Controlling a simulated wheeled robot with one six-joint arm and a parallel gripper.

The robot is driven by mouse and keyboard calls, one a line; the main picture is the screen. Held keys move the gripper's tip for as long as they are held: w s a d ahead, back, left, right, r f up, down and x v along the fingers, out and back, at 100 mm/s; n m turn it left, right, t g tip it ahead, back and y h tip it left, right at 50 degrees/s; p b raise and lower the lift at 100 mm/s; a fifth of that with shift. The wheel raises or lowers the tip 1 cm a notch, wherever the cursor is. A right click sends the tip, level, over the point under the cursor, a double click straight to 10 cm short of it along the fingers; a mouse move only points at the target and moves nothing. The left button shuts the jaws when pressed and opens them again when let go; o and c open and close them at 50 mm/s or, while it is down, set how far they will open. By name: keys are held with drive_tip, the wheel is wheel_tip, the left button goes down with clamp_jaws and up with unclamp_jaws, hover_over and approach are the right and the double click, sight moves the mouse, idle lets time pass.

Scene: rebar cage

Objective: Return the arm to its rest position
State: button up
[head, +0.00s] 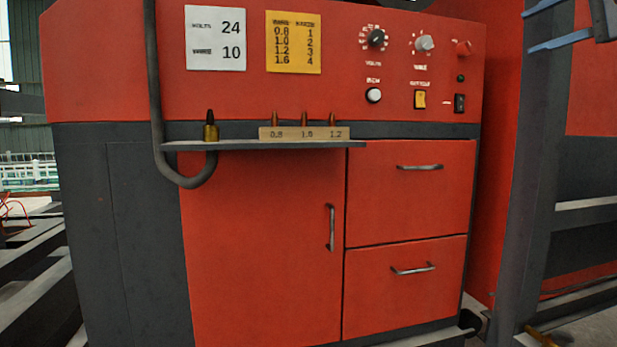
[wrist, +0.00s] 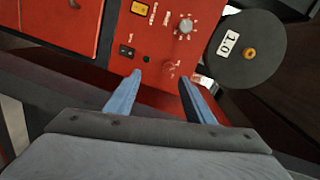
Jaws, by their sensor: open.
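My gripper (head: 522,34) is at the top right edge of the head view, with its two blue fingers spread and pointing left. In the wrist view my gripper (wrist: 160,77) is open, with nothing between its fingers. Its fingers appear in front of the red control panel, which carries a grey dial (wrist: 185,25), a black switch (wrist: 126,51) and a yellow switch (wrist: 139,7). I cannot tell how far the fingertips are from the panel. Most of the arm is out of view.
The red machine (head: 262,250) has a narrow shelf (head: 260,145) with a brass nozzle piece (head: 210,130) and a labelled tip rack (head: 304,133). Two drawers (head: 410,192) are shut. A dark spool marked 1.0 (wrist: 255,70) is right of the panel in the wrist view.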

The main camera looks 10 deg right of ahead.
drive_tip(key=w+a+f+n+g+y, duration=0.2)
drive_tip(key=w+a+f+g, duration=0.15)
drive_tip(key=a+f, duration=0.7)
drive_tip(key=w+a+f+n+g+y, duration=0.1)
drive_tip(key=w+a+f+g, duration=0.25)
drive_tip(key=a+f, duration=0.75)
drive_tip(key=s+a+f+n+g, duration=0.2)
drive_tip(key=s+a+f+g, duration=0.1)
drive_tip(key=a+f, duration=0.5)
drive_tip(key=s+a+f+n+g, duration=0.2)
drive_tip(key=a+f+n, duration=0.1)
drive_tip(key=a+f, duration=0.5)
drive_tip(key=s+a+f+n+g+h+p, duration=0.15)
drive_tip(key=s+a+f+n, duration=0.3)
drive_tip(key=s+f, duration=0.55)
drive_tip(key=s+a+f+n+g+h, duration=0.3)
drive_tip(key=s+a+f+n, duration=0.15)
drive_tip(key=s+f, duration=0.6)
drive_tip(key=d+r+m+p, duration=0.2)
drive_tip(key=d+r+p, duration=0.7)
drive_tip(key=p, duration=0.6)
drive_tip(key=shift+s+d+r+m, duration=0.15)
drive_tip(key=shift+d+r+m, duration=0.05)
drive_tip(key=shift+m, duration=0.1)
